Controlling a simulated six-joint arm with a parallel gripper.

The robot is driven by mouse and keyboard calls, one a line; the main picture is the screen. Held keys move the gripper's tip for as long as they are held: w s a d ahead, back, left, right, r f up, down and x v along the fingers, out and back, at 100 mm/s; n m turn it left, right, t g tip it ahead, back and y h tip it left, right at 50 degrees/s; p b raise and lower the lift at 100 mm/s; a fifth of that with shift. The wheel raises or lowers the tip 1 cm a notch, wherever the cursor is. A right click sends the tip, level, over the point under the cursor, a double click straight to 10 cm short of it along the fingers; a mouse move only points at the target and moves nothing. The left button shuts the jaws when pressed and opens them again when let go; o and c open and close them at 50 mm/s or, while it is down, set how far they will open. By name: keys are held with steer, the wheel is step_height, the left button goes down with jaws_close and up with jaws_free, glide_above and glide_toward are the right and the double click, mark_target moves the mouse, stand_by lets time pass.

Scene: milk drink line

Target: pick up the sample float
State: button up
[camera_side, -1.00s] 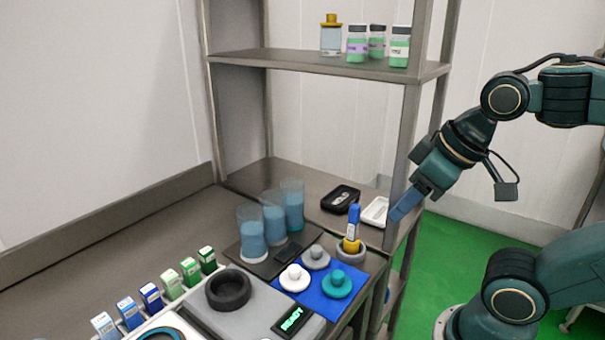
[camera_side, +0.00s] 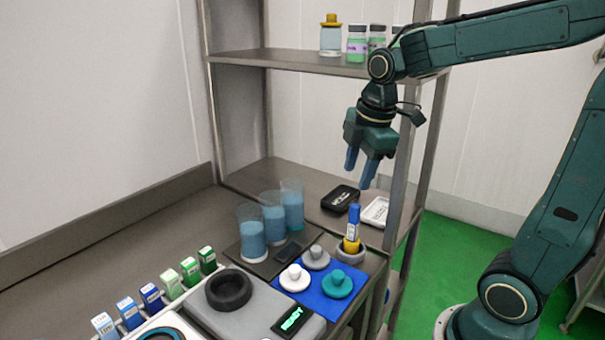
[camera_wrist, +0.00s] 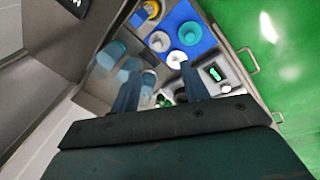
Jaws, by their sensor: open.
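A blue-topped yellow stick (camera_side: 352,230) stands upright in a round grey holder (camera_side: 349,255); it seems to be the sample float, though no label is readable. It shows at the top edge in the wrist view (camera_wrist: 151,8), partly cut off. My gripper (camera_side: 360,176) is open and empty, its fingers pointing down, above the stick and apart from it. In the wrist view, my gripper's fingers (camera_wrist: 160,72) are spread with nothing held.
Three beakers of bluish liquid (camera_side: 251,232) stand left of the stick. A black tray (camera_side: 340,198) and a white tray (camera_side: 375,211) lie behind it. A shelf (camera_side: 330,64) with jars is above. A grey device reading READY (camera_side: 292,319) and several small cartons (camera_side: 150,297) are in front.

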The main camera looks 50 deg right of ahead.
mark_target(356, 205)
steer(key=w+d+f+n, duration=0.1)
steer(key=d+n, duration=0.1)
steer(key=w+d+f+n+g, duration=0.1)
steer(key=d+f, duration=0.1)
steer(key=w+d+f+n, duration=0.1)
steer(key=d+n, duration=0.1)
steer(key=shift+w+f+n+g, duration=0.2)
steer(key=shift+w+n+g, duration=0.1)
steer(key=shift+w+g, duration=0.1)
steer(key=shift+s+d+f+n+g+y, duration=0.3)
steer(key=shift+d+f+n, duration=0.1)
steer(key=shift+d, duration=0.2)
steer(key=shift+f, duration=4.35)
steer(key=shift+a+f, duration=0.2)
steer(key=shift+f, duration=2.35)
jaws_close()
